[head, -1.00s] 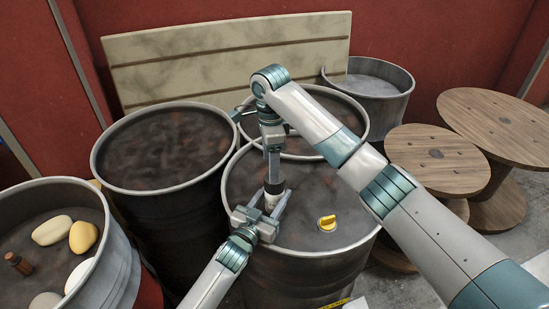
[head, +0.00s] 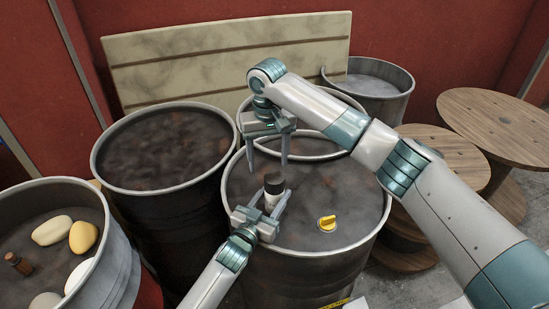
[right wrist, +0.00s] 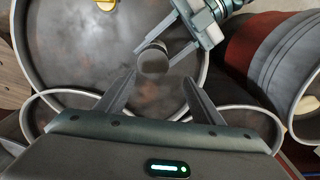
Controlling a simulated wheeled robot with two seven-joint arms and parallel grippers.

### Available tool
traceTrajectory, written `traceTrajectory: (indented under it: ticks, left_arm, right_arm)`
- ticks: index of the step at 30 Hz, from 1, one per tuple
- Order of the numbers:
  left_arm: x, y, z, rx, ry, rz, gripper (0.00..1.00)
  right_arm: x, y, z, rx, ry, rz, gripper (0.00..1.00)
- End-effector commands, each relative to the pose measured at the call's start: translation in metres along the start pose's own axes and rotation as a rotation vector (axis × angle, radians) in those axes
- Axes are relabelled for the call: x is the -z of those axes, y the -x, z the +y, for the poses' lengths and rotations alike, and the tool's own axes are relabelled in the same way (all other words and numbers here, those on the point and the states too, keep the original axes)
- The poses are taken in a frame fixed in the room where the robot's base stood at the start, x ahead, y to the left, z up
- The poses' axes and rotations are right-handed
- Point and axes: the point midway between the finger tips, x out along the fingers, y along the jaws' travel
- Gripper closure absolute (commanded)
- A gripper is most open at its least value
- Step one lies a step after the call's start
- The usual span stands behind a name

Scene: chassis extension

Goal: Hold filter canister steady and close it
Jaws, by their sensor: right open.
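The filter canister (head: 271,198) has a pale body and a black cap (head: 274,181) seated on its top. It stands upright on the front drum's top. My left gripper (head: 267,206) has a finger on each side of the canister body and holds it low down. My right gripper (head: 267,166) is open and empty above the cap, apart from it, fingers pointing down. In the right wrist view the round dark cap (right wrist: 153,62) lies just beyond and between my open fingertips (right wrist: 160,77). The left gripper (right wrist: 186,35) reaches in beside it.
A yellow knob (head: 327,223) sits on the front drum (head: 300,238), right of the canister. Other drums stand left and behind; the left one (head: 60,183) holds stones and a small brown bottle (head: 17,263). Wooden spools (head: 436,153) stand at right, a board (head: 225,55) behind.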

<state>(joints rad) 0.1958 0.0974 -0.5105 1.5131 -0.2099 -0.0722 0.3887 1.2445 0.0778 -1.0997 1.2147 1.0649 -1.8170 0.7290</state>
Motion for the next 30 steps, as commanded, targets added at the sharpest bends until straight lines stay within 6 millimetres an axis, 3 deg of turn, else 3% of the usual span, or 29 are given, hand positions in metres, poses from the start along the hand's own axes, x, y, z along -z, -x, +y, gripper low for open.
traceTrajectory:
  ticks: [21,30]
  left_arm:
    - [0.000,0.000,0.000,0.000,0.000,-0.001,1.00]
    - [0.000,0.000,0.000,0.000,0.000,-0.001,1.00]
  right_arm:
    - [-0.005,0.004,0.009,0.012,1.115,-0.021,0.39]
    - [-0.007,0.005,0.014,0.027,1.499,-0.027,0.39]
